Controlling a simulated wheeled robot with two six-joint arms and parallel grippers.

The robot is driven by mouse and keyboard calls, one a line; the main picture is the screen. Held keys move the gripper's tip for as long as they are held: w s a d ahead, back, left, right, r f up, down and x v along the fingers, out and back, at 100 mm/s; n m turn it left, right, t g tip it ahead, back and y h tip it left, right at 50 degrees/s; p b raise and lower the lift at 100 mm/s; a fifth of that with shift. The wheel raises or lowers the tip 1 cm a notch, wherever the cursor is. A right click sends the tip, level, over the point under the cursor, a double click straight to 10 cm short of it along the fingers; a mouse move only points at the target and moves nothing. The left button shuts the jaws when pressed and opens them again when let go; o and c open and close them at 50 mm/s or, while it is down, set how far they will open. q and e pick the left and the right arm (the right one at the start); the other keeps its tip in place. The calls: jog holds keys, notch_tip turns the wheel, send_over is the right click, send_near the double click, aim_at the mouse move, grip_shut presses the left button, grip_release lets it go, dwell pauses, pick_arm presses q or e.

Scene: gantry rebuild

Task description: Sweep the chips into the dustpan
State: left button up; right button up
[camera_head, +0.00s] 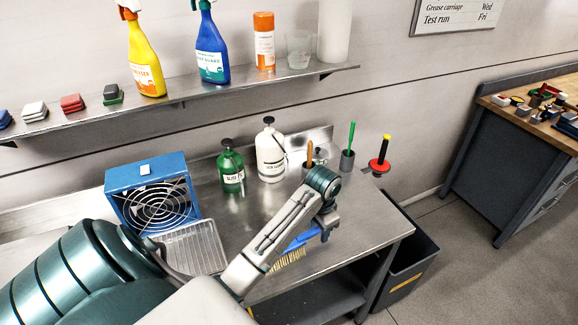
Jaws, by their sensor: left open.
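A brush with a blue handle (303,239) and yellow bristles (287,261) is near the front edge of the steel bench (372,226), partly hidden by my left arm. My left gripper (327,228) is open, pointing down close to the handle's right end. I cannot tell whether it touches the handle. A grey ribbed tray (193,247) lies on the bench in front of the blue fan box; I cannot tell whether it is the dustpan. No chips can be made out. My right gripper is not in view.
A blue fan box (152,195), green bottle (231,171), white bottle (270,155) and cup with a green-handled tool (347,160) stand along the bench's back. A dark bin (412,255) stands right of the bench. A shelf (190,104) with spray bottles hangs above.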

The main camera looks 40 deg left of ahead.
pick_arm(q)
jog(key=shift+g, duration=0.3)
jog(key=w+r, duration=0.1)
jog(key=w+a+r, duration=0.1)
jog(key=w, duration=0.1)
jog(key=w+a+r, duration=0.1)
jog(key=shift+w+r, duration=0.3)
jog(key=shift+w, duration=0.05)
jog(key=shift+r, duration=0.2)
jog(key=shift+f+b, duration=0.3)
jog(key=shift+f, duration=4.25)
